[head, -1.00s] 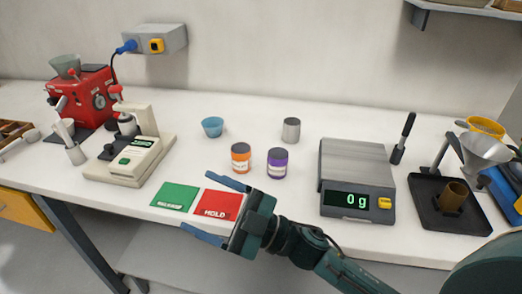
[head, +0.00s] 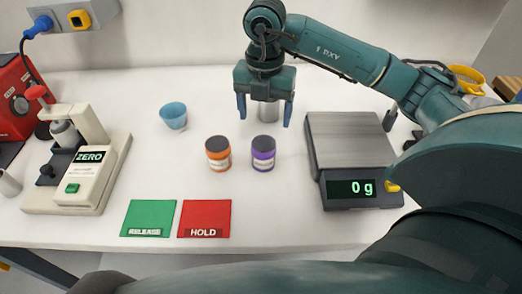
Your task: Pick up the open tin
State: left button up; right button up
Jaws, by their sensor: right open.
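The grey metal tin (head: 269,112) stands on the white bench behind the two small jars. My right gripper (head: 265,112) points down over it with its blue fingers apart. In the picture the tin shows between the two fingers, and the gripper body hides its top. I cannot tell whether the fingers are level with the tin or nearer to me, and no contact shows. My left gripper is not in view.
An orange-labelled jar (head: 218,154) and a purple-labelled jar (head: 263,153) stand just in front. A blue cup (head: 173,117) is to the left. A scale (head: 350,150) reading 0 g stands right. Green (head: 148,216) and red (head: 205,216) cards lie near the front edge.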

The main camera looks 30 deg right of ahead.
send_over(264, 145)
jog(key=s+a, duration=0.1)
jog(key=s, duration=0.1)
notch_tip(264, 145, down, 4)
jog(key=f+p, duration=0.1)
jog(key=f, duration=0.3)
jog(key=shift+a+f+p, duration=0.2)
jog(key=shift+f+p, duration=0.1)
jog(key=shift+p, duration=0.05)
jog(key=shift+f, duration=0.55)
jog(key=c, duration=1.5)
